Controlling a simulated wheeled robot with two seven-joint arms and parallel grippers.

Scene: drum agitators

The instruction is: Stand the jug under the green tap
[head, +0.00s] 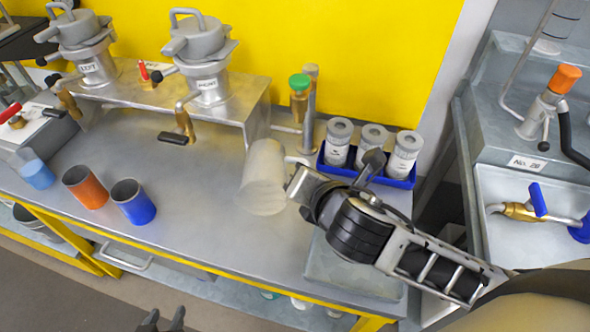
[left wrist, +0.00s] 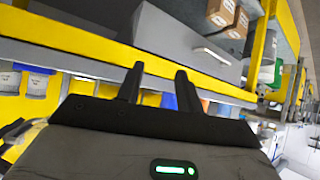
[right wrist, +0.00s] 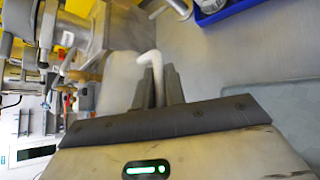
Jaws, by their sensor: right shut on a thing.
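The jug (head: 262,180) is whitish and translucent, over the steel bench, in front of and slightly left of the green tap (head: 299,84) in the head view. My right gripper (head: 298,183) comes in from the right and is shut on the jug's handle. In the right wrist view the white handle (right wrist: 150,62) sits between the right fingers (right wrist: 160,88). I cannot tell whether the jug's base touches the bench. The tap's spout is partly hidden behind the jug. My left gripper (head: 163,322) is open and empty, low in front of the bench; its fingers (left wrist: 158,85) are apart.
A blue tray (head: 366,172) with several grey-lidded containers stands right of the tap. Orange (head: 85,188) and blue (head: 134,202) cups stand at the left front. A raised metal stand (head: 150,92) carries two lidded vessels. The bench's middle is clear.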

